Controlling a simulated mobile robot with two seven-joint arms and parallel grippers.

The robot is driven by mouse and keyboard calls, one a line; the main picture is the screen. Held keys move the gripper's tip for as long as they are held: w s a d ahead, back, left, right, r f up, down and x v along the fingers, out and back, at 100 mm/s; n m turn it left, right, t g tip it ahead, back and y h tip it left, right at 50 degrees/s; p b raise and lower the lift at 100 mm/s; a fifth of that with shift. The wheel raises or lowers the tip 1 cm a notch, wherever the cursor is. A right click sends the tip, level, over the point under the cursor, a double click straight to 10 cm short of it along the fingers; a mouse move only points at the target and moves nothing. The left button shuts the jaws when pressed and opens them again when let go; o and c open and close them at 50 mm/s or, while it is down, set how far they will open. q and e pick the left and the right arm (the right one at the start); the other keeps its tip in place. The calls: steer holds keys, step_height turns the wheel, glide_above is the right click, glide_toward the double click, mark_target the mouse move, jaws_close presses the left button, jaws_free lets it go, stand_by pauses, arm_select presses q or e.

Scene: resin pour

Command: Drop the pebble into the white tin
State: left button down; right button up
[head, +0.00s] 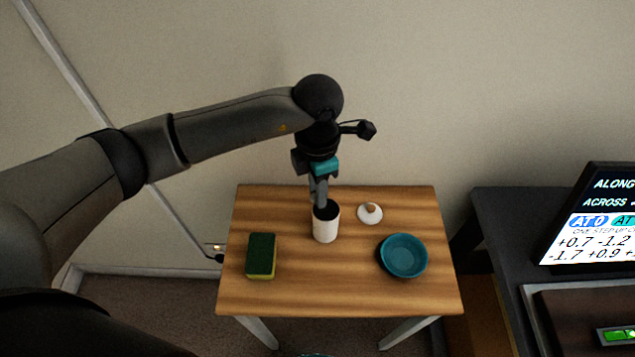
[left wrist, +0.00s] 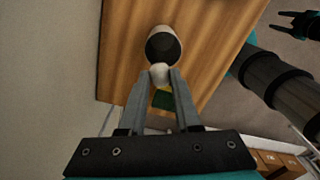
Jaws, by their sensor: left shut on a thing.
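The white tin (head: 326,228) stands upright and open on the wooden table. It also shows in the left wrist view (left wrist: 155,31), with a dark opening. My left gripper (head: 321,202) points down over the tin's mouth in the head view. In the left wrist view its fingers (left wrist: 160,77) are shut on the pale pebble (left wrist: 160,71). There the pebble overlaps the edge of the tin's opening; its height above the rim is unclear. I cannot make out the pebble in the head view. My right gripper (left wrist: 291,20) shows small in the left wrist view, its fingers apart.
On the wooden table (head: 300,296), a green and yellow sponge (head: 261,254) lies left of the tin. A white lid-like disc with a knob (head: 370,215) and a teal bowl (head: 404,256) are to the right. A dark desk with a screen (head: 597,225) stands at far right.

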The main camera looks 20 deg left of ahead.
arm_select(q)
steer(key=shift+f+b, duration=1.15)
steer(key=shift+f, duration=0.8)
steer(key=c, duration=0.5)
jaws_free()
steer(key=shift+c, duration=0.2)
steer(key=shift+r, duration=0.1)
step_height(320, 180, up, 15)
steer(key=p, duration=0.1)
steer(key=shift+s, duration=0.1)
